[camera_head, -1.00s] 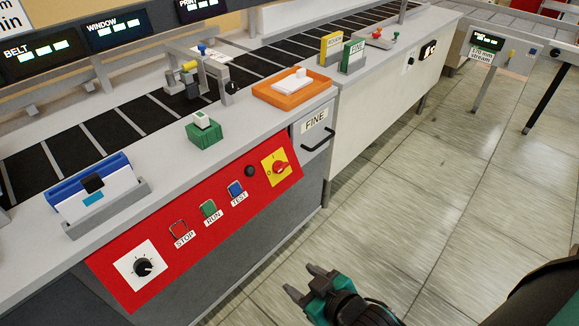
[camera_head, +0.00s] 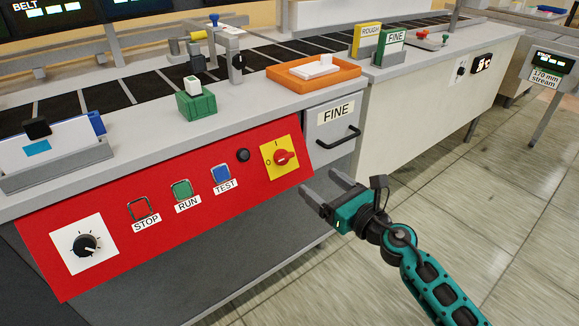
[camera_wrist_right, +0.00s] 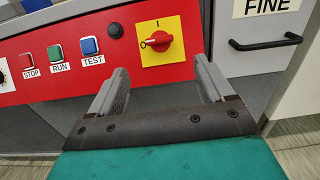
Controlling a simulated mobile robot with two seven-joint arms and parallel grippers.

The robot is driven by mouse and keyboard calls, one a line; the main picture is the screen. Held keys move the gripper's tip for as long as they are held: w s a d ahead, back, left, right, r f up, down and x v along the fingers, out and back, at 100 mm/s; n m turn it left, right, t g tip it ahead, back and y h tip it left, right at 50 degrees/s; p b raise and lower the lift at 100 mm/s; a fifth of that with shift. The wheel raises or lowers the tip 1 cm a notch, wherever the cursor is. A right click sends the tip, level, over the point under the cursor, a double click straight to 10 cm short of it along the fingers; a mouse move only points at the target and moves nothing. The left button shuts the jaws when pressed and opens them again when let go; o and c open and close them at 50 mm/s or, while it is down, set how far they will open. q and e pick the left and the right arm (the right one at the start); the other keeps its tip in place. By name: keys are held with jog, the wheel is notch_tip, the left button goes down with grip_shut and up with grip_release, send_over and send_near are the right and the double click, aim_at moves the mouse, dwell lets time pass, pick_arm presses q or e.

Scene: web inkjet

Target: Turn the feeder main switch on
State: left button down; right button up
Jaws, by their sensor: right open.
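The feeder main switch (camera_head: 284,158) is a red rotary knob on a yellow plate at the right end of the red panel (camera_head: 110,250). In the right wrist view the knob (camera_wrist_right: 158,41) lies sideways, with its pointer toward the left mark; an "I" mark is above it. My right gripper (camera_head: 322,186) is open and empty, below and to the right of the switch, apart from it. In the right wrist view its two fingers (camera_wrist_right: 165,85) point toward the panel, with the switch between and beyond them. My left gripper is not in view.
STOP (camera_head: 141,209), RUN (camera_head: 182,190) and TEST (camera_head: 221,173) buttons, a black button (camera_head: 243,155) and a black dial (camera_head: 85,244) share the panel. A FINE drawer (camera_head: 333,118) with a black handle (camera_head: 340,139) is close to the right gripper. Open floor lies to the right.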

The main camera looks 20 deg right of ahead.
aim_at(287, 157)
jog(key=b+x, duration=0.1)
jog(key=x, duration=1)
jog(key=shift+w+a, duration=0.3)
jog(key=shift+w, duration=0.25)
jog(key=shift+c, duration=0.4)
jog(key=c, duration=1)
jog(key=shift+o, duration=0.2)
